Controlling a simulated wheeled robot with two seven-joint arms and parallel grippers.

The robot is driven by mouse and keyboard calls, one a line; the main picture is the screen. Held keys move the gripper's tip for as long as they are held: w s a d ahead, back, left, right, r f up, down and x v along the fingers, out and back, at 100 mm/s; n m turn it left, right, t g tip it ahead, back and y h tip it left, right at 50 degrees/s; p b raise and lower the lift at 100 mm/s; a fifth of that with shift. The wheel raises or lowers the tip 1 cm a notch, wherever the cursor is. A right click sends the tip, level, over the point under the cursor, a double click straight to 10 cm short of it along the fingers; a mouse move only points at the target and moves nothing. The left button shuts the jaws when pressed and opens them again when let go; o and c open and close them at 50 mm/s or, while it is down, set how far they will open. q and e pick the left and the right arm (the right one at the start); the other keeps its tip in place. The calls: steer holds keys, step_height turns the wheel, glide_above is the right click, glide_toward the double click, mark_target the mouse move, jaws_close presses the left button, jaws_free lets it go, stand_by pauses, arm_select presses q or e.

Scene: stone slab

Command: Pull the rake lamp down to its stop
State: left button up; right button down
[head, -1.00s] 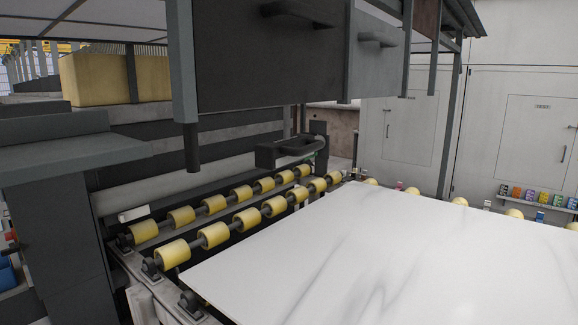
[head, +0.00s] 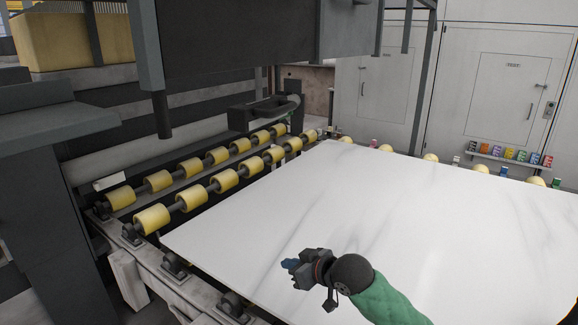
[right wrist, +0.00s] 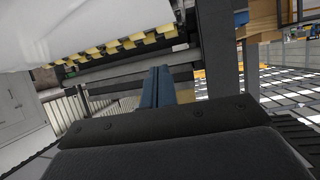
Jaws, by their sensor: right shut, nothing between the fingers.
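A dark, long-bodied fitting (head: 262,112) with a rounded end hangs behind the yellow rollers at the left back in the head view. It looks like the rake lamp, but I cannot be sure. My right gripper (head: 289,265) is above the near left part of the white slab (head: 400,210), well apart from that fitting. Its blue fingers are shut with nothing between them. In the right wrist view the shut blue fingers (right wrist: 163,86) point toward the roller line. My left gripper is not in view.
Yellow rollers (head: 222,180) on dark shafts run along the slab's left edge. A big dark housing (head: 260,40) overhangs them, with a grey post (head: 155,90) hanging down at left. Small coloured blocks (head: 508,154) sit on a back shelf.

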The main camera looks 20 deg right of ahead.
mark_target(290, 102)
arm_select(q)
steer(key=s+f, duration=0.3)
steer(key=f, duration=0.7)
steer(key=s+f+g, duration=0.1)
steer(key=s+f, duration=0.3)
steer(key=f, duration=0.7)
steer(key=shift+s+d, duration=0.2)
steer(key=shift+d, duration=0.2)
arm_select(e)
steer(key=w+d+r+t+y, duration=0.1)
steer(key=w+d+r+y, duration=0.1)
steer(key=r, duration=1.1)
steer(key=w+d+r+n+t+y, duration=0.1)
steer(key=w+d+r, duration=0.2)
steer(key=r, duration=1.1)
steer(key=w+d+r+n+t+y, duration=0.1)
steer(key=d+r, duration=0.3)
steer(key=r, duration=0.9)
steer(key=shift+w+d+r+t+y, duration=0.3)
steer(key=shift+w+d+t+y, duration=0.1)
steer(key=shift+w+y, duration=0.4)
